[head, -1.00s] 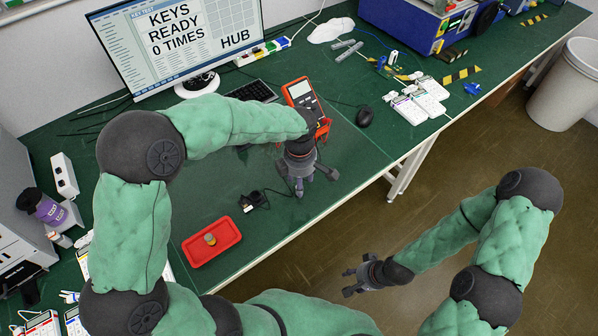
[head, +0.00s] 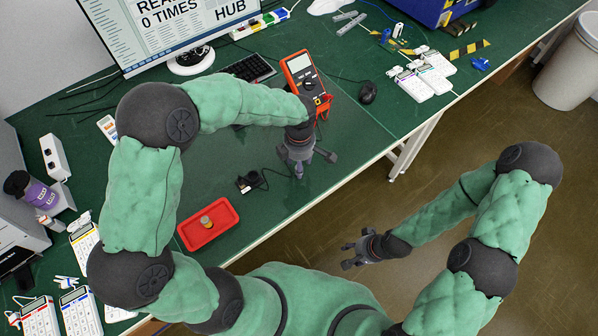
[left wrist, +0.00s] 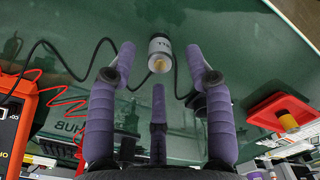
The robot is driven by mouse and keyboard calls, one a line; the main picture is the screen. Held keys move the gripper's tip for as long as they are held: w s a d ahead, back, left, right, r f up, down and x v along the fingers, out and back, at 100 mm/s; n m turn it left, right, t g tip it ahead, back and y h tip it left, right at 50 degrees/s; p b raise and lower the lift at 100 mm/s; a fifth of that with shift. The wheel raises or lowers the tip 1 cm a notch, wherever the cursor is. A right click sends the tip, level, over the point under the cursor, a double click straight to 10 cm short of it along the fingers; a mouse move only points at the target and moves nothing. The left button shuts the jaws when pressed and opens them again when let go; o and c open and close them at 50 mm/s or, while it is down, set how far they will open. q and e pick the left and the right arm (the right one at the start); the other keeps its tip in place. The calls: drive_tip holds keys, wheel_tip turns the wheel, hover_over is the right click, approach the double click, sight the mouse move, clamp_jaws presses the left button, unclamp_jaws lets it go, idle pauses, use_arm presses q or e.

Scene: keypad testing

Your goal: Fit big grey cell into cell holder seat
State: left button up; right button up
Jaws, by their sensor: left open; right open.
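A grey cylindrical cell (left wrist: 160,52) with printing and a brassy end shows in the left wrist view, just beyond my left gripper (left wrist: 158,65). It sits between the open fingertips with a gap on each side. In the head view my left gripper (head: 304,168) points down over the mat, and the cell is hidden there. A small black part with a cable (head: 249,182) lies left of that gripper; I cannot tell if it is the holder seat. My right gripper (head: 362,250) is open and empty over the floor, off the table.
A red tray (head: 188,236) with a small brownish cylinder (head: 207,222) lies at the front edge. A red multimeter (head: 302,72) with red leads stands behind my left gripper. Keypads (head: 421,84) lie at the right and more at the lower left. The green mat is mostly clear around the tray.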

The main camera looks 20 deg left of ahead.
use_arm(q)
wheel_tip(320, 180, down, 3)
drive_tip(key=shift+r+b, duration=0.1)
drive_tip(key=shift+b, duration=0.25)
clamp_jaws()
drive_tip(key=shift+r, duration=0.15)
